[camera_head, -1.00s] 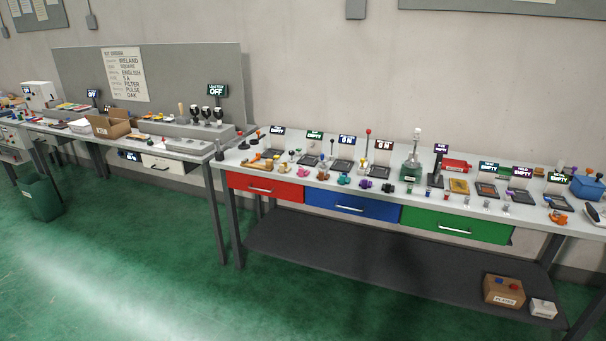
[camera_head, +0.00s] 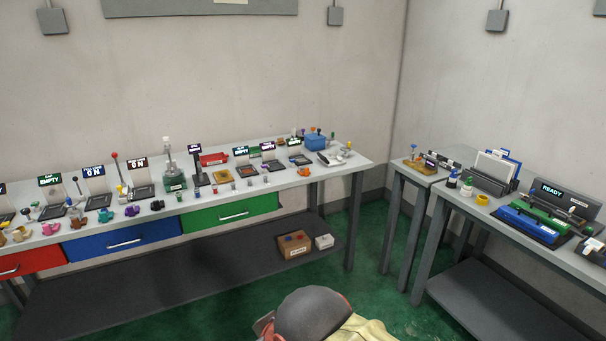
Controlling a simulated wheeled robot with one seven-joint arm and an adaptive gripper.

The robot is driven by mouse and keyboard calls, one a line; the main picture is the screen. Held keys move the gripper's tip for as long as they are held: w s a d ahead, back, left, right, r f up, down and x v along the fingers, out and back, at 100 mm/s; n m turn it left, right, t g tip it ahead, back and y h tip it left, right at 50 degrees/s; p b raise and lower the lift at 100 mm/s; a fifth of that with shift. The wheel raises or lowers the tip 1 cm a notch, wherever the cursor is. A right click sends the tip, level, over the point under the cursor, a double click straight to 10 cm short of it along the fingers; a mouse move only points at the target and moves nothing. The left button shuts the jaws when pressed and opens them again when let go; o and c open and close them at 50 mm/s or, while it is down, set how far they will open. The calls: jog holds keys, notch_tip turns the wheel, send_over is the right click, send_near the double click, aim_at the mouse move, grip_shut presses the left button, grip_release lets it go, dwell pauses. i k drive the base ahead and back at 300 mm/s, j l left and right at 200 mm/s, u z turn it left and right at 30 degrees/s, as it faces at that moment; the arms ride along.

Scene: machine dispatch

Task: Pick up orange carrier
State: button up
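One small orange piece (camera_head: 304,172) sits near the front edge, toward the bench's right end.
The bench has red, blue (camera_head: 122,240) and green (camera_head: 232,212) drawers and a dark lower shelf with a cardboard box (camera_head: 294,245). Another table with a READY display (camera_head: 552,190) stands right. A dark rounded shape (camera_head: 315,312) fills the bottom middle; I cannot tell what it is.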

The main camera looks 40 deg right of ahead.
aim_at(302, 172)
jog(key=i+l+z, duration=0.3)
jog(key=i+l, duration=0.15)
jog(key=i+l+z, duration=0.55)
jog(key=i, duration=0.4)
jog(key=i+l+z, duration=0.25)
jog(key=i, duration=0.3)
jog(key=k+j, duration=0.05)
jog(key=j, duration=0.05)
